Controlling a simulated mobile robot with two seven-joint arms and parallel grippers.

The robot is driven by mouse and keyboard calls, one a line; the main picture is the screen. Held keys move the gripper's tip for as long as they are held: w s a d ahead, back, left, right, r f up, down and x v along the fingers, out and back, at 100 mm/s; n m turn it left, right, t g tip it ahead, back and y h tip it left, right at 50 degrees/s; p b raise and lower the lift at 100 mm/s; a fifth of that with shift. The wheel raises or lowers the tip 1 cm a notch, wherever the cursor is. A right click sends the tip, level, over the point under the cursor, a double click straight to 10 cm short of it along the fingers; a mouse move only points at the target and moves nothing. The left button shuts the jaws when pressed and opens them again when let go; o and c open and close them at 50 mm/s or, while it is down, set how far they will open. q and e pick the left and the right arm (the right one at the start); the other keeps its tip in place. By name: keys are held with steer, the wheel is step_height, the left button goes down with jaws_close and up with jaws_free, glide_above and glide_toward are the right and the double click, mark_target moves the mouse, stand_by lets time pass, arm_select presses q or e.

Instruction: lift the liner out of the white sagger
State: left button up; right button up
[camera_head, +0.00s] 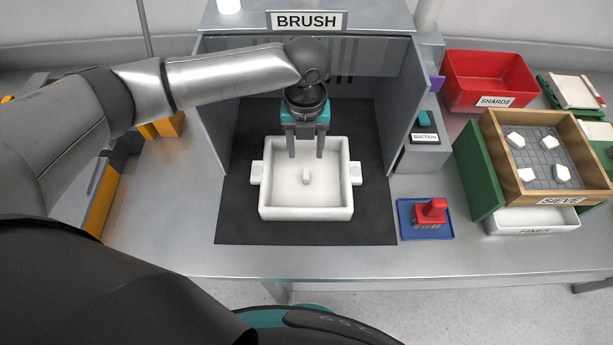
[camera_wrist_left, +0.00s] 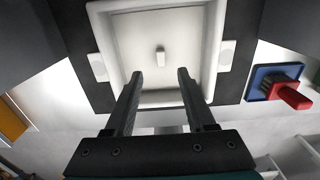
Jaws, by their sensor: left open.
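The white sagger (camera_head: 348,200) is a square open box with a side lug on its left and right, standing on the dark mat under the BRUSH sign. Inside it lies the pale liner (camera_head: 285,195), flat, with a small upright knob (camera_head: 306,176) at its middle. My left gripper (camera_head: 305,155) is open and empty, pointing down over the back part of the sagger. In the left wrist view, its two fingers (camera_wrist_left: 160,74) are apart, with the knob (camera_wrist_left: 160,56) beyond the tips, roughly centred between them. My right gripper does not show.
The booth walls (camera_head: 400,100) stand close on both sides of the mat (camera_head: 240,225). A red brush (camera_head: 431,212) sits on a blue tray (camera_head: 410,232) to the right. Further right are the SIEVE (camera_head: 500,160) with white pieces and a red SHARDS bin (camera_head: 475,80).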

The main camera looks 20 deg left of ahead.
mark_target(306, 172)
arm_select(q)
steer(key=shift+f, duration=1.75)
step_height(306, 172, down, 5)
steer(key=shift+r+b, duration=0.2)
steer(key=shift+b, duration=0.1)
jaws_close()
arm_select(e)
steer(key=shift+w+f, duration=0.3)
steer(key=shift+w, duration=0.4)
